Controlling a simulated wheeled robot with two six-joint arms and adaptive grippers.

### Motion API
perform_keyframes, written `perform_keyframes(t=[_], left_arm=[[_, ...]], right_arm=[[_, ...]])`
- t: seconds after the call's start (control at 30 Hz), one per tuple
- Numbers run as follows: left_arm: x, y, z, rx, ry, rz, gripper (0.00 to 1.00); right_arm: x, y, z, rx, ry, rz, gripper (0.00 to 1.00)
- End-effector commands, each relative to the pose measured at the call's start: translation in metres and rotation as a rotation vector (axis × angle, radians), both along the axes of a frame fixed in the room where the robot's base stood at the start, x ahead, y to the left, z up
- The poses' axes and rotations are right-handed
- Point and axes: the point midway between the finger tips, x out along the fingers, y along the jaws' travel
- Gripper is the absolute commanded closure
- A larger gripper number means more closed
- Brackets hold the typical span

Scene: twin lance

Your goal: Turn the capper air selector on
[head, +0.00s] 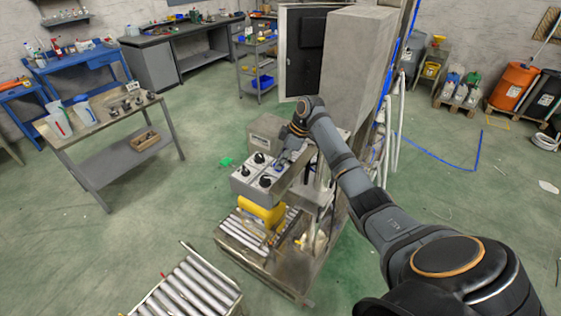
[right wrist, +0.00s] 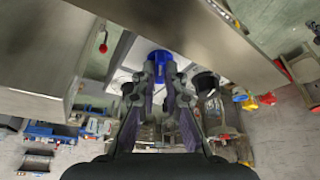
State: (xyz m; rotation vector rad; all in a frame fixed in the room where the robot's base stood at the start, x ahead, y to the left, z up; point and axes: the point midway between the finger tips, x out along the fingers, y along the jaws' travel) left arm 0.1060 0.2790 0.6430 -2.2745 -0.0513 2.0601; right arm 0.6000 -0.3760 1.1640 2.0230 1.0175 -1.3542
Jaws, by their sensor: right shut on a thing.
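Two grey control boxes (head: 242,186) with black rotary knobs (head: 258,158) stand above the conveyor in the head view. My right arm reaches over to them from the right, and its gripper (head: 284,163) is small and partly hidden there. In the right wrist view my right gripper (right wrist: 160,82) is shut on a blue knob (right wrist: 160,57) on a pale box face. Its fingers sit on either side of the knob. A black knob (right wrist: 205,83) shows to the right of the fingers. No label that names the capper air selector is readable. My left gripper is not in view.
A concrete-grey column (head: 352,60) stands right behind the boxes. A roller conveyor (head: 250,235) and a yellow part (head: 262,211) lie below them. A metal plate (right wrist: 190,35) crosses close to the gripper.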

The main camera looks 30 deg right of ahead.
Motion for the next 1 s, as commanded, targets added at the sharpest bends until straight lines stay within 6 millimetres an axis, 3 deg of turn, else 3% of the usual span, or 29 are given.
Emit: perform_keyframes(t=[0.27,0.3,0.47,0.8,1.0], left_arm=[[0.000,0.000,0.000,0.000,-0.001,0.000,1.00],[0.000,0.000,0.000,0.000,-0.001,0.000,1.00],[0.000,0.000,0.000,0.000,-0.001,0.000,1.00],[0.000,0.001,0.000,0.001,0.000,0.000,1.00],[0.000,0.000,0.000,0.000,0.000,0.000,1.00]], right_arm=[[0.001,-0.001,0.002,-0.003,-0.005,0.001,1.00],[0.001,-0.001,0.002,-0.003,-0.006,0.000,0.89],[0.001,-0.001,0.002,-0.003,-0.004,0.000,0.67],[0.000,-0.002,0.004,-0.002,-0.003,0.001,0.67],[-0.008,-0.014,0.040,-0.005,-0.007,-0.001,0.67]])
